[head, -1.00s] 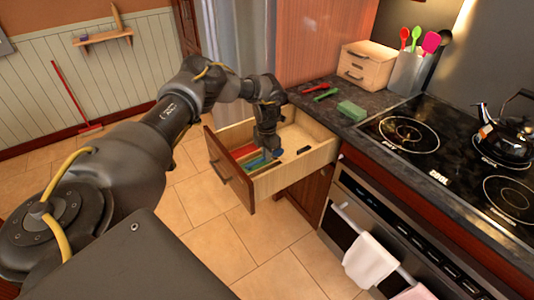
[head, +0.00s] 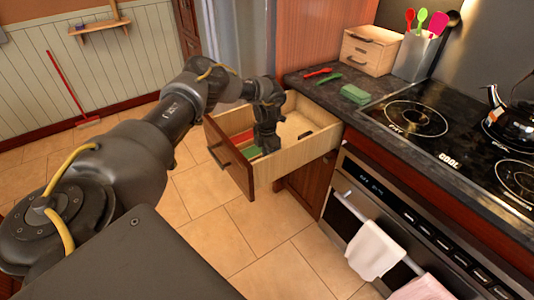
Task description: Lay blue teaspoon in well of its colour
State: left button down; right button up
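The wooden drawer (head: 232,163) stands open below the counter. Inside its left part I see a red strip (head: 241,137) and a green strip (head: 250,152), seemingly coloured wells. My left gripper (head: 267,148) points down into the drawer, beside the green strip. Its fingers are too dark and small to show whether they are open or shut. I see no blue teaspoon or blue well now; the gripper and the drawer front may hide them. My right gripper is not in view.
A small black thing (head: 305,135) lies in the drawer's right part. On the counter are a red utensil (head: 320,72), a green utensil (head: 328,83) and a green sponge (head: 355,94). A wooden box (head: 367,52) and stove with kettle (head: 513,122) stand beyond.

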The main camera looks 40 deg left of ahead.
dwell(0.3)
pick_arm(q)
jog(key=c, duration=1.4)
grip_release()
jog(key=shift+r, duration=0.1)
notch_tip(320, 180, up, 12)
jog(key=p, duration=1)
